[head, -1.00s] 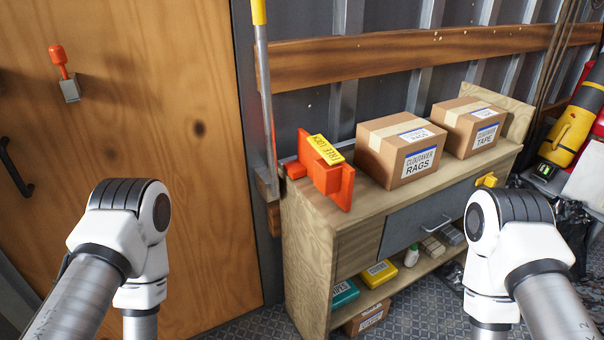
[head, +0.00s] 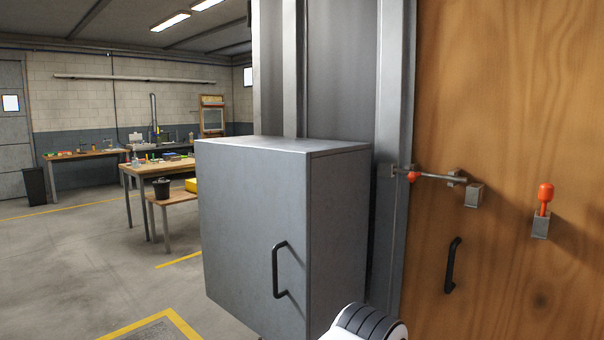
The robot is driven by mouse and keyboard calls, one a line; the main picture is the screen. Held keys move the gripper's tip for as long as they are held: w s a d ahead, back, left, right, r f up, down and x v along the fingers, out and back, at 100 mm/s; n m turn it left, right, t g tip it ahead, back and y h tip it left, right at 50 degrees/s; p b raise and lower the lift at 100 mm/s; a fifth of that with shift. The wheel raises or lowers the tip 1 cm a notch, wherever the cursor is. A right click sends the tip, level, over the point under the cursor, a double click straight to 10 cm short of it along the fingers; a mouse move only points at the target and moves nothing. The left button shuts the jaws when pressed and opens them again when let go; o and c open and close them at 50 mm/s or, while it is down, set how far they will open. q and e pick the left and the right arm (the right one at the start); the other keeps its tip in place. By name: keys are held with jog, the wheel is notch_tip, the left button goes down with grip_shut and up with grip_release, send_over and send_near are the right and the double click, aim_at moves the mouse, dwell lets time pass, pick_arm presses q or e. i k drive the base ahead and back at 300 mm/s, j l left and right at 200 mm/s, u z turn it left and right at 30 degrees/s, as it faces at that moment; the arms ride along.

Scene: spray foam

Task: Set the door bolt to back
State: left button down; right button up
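The wooden door (head: 490,110) fills the right side of the head view. A thin metal bar (head: 440,178) with an orange end (head: 414,176) lies across its left edge, by the grey frame. Small grey blocks (head: 474,195) sit at the bar's right end. Farther right, an orange-knobbed lever (head: 545,194) stands upright in a grey bracket (head: 540,227). I cannot tell for certain which of these is the bolt. A black door handle (head: 452,266) is below the bar. Neither gripper is in view; only a white part of my arm shows at the bottom.
A grey metal cabinet (head: 250,230) with a black handle (head: 279,270) stands left of the door and juts forward. Behind it are a wooden workbench (head: 130,172) and a black bucket (head: 161,188). The concrete floor (head: 70,260) at the left is mostly clear.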

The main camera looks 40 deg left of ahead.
aim_at(413, 175)
jog(key=u, duration=0.8)
